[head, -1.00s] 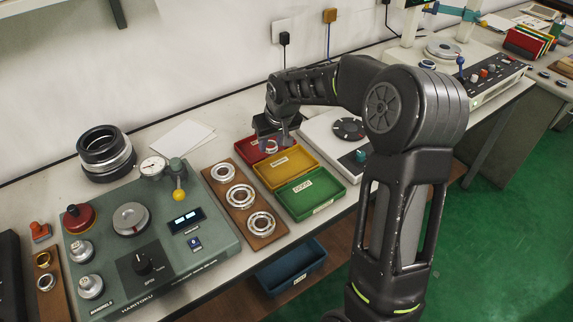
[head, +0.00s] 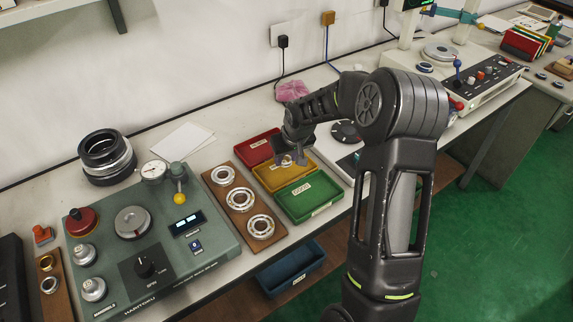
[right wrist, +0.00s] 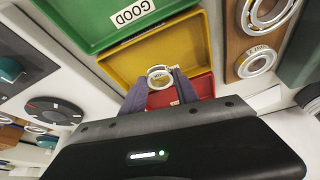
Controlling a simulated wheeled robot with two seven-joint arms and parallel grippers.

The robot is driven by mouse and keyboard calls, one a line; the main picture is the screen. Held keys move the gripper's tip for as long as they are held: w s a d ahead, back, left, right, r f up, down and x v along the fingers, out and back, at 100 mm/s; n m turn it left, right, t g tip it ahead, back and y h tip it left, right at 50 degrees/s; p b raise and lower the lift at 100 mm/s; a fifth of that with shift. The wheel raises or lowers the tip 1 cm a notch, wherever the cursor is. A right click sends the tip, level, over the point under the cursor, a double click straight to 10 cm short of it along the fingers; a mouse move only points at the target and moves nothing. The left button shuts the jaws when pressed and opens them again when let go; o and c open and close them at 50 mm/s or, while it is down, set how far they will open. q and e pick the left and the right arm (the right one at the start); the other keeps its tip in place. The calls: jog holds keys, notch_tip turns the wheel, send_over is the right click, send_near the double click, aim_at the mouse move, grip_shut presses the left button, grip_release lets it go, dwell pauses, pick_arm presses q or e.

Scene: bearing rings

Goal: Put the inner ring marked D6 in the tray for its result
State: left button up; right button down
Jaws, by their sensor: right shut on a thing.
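My right gripper (head: 290,157) is shut on a small metal ring (right wrist: 159,72), gripped between its fingertips. Dark marks show on the ring, too small to read. In the head view the ring and fingertips are over the yellow tray (head: 262,186), near its border with the red tray. The ring's height above the tray is hard to tell. The red tray (head: 252,149) lies behind, and the green tray (head: 320,212) in front carries a label reading GOOD in the right wrist view. My left gripper is not in view.
A wooden board (head: 237,183) with three bearings stands left of the trays. Left of it is a green test instrument (head: 204,262) with a dial and knobs. A blue bin (head: 318,259) sits below the bench edge. A pink cloth (head: 292,91) lies behind the arm.

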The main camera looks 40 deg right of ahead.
aim_at(288, 164)
notch_tip(288, 164, down, 4)
jog(key=shift+r+p, duration=0.25)
jog(key=shift+p, duration=0.1)
jog(key=shift+f, duration=0.1)
jog(key=shift+f, duration=0.1)
jog(key=c, duration=1.4)
grip_release()
jog(key=shift+f, duration=0.1)
jog(key=o, duration=0.5)
jog(key=shift+r, duration=0.2)
jog(key=shift+r, duration=0.15)
jog(key=b+v, duration=0.1)
jog(key=v, duration=1)
jog(key=shift+s+a+r+b, duration=0.1)
jog(key=shift+s+r+b, duration=0.15)
jog(key=shift+r+b, duration=0.1)
